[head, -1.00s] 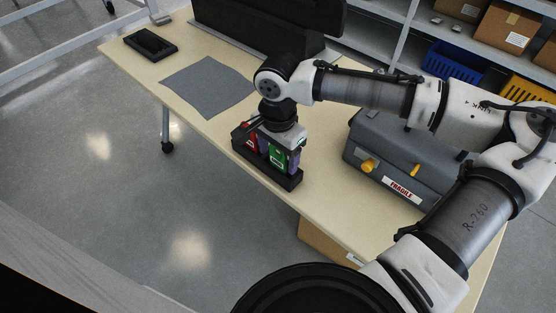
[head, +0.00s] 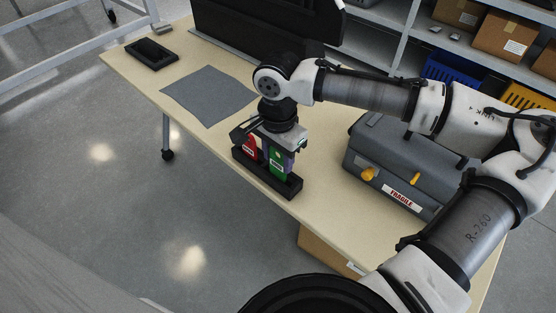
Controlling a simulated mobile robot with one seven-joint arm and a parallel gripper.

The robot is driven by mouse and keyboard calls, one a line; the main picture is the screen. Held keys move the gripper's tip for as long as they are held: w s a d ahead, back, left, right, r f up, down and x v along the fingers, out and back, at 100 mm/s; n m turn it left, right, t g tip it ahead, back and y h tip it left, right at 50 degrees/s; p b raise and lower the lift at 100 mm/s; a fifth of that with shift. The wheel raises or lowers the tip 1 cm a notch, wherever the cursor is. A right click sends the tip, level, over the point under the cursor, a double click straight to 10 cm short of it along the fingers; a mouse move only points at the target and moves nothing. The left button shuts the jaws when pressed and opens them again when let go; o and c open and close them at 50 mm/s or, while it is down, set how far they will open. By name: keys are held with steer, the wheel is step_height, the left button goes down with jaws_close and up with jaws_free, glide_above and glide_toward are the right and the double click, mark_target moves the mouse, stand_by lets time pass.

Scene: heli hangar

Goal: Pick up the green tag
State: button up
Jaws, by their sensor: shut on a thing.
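The green tag (head: 278,164) stands upright in a black holder (head: 258,176) near the front edge of the table. A red tag (head: 249,147) stands to its left in the same holder. My gripper (head: 277,146) points down over the holder and is shut on the green tag. The fingers are partly hidden by the tags and the wrist. I cannot tell whether the green tag's lower end is clear of the holder.
A grey case (head: 396,165) with yellow latches and a FRAGILE label stands right of the holder. A grey cloth (head: 208,95) and a black tray (head: 152,54) lie on the table (head: 330,207) to the left. A large black object (head: 265,28) stands at the back.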

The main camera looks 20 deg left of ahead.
step_height(320, 180, up, 18)
stand_by(0.3)
steer(key=shift+f, duration=0.1)
stand_by(0.7)
